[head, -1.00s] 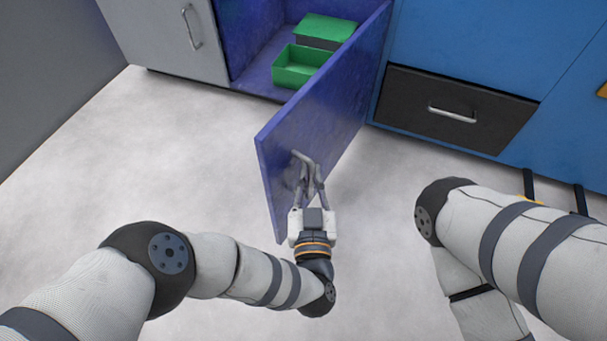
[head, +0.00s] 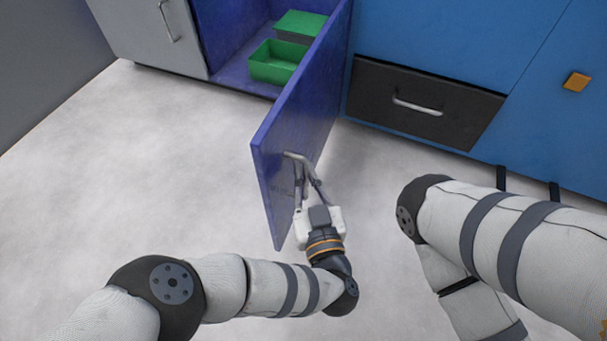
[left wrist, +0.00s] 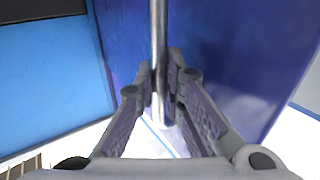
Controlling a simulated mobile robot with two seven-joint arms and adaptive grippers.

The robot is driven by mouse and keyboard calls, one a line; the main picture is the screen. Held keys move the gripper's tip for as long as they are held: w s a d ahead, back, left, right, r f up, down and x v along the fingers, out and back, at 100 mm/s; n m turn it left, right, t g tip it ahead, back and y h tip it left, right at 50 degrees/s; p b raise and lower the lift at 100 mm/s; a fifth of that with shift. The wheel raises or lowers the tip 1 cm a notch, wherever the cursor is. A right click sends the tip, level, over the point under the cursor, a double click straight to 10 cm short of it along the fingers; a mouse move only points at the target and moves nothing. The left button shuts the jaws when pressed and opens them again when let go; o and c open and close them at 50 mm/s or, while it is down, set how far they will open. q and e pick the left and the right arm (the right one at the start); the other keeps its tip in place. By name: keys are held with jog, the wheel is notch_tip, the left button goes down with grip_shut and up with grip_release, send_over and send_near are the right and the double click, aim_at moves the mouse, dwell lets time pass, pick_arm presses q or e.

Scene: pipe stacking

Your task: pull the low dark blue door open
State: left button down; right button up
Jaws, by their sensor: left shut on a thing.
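The low dark blue door (head: 303,112) stands wide open, swung out from its cupboard at its right-hand hinge side. Its silver handle (head: 303,160) is on the face turned to the right. My left gripper (head: 303,185) is shut on that handle. In the left wrist view the handle bar (left wrist: 158,50) runs between the two fingers (left wrist: 160,92), with the door's blue face (left wrist: 235,50) behind. My right arm (head: 480,225) shows at the right, but its gripper is out of view.
Inside the open cupboard are a green open box (head: 275,66) and another green item (head: 300,23). A black drawer (head: 420,105) is right of the door. A grey cabinet (head: 155,35) stands left. The pale floor (head: 130,175) is clear.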

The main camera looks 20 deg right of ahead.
pick_arm(q)
jog(key=shift+s+d, duration=0.1)
jog(key=shift+d, duration=0.05)
dwell(0.3)
jog(key=c, duration=1.7)
grip_release()
jog(key=shift+o, duration=0.2)
jog(key=s, duration=0.7)
jog(key=shift+s+a, duration=0.2)
jog(key=shift+a, duration=0.25)
jog(key=shift+r, duration=0.1)
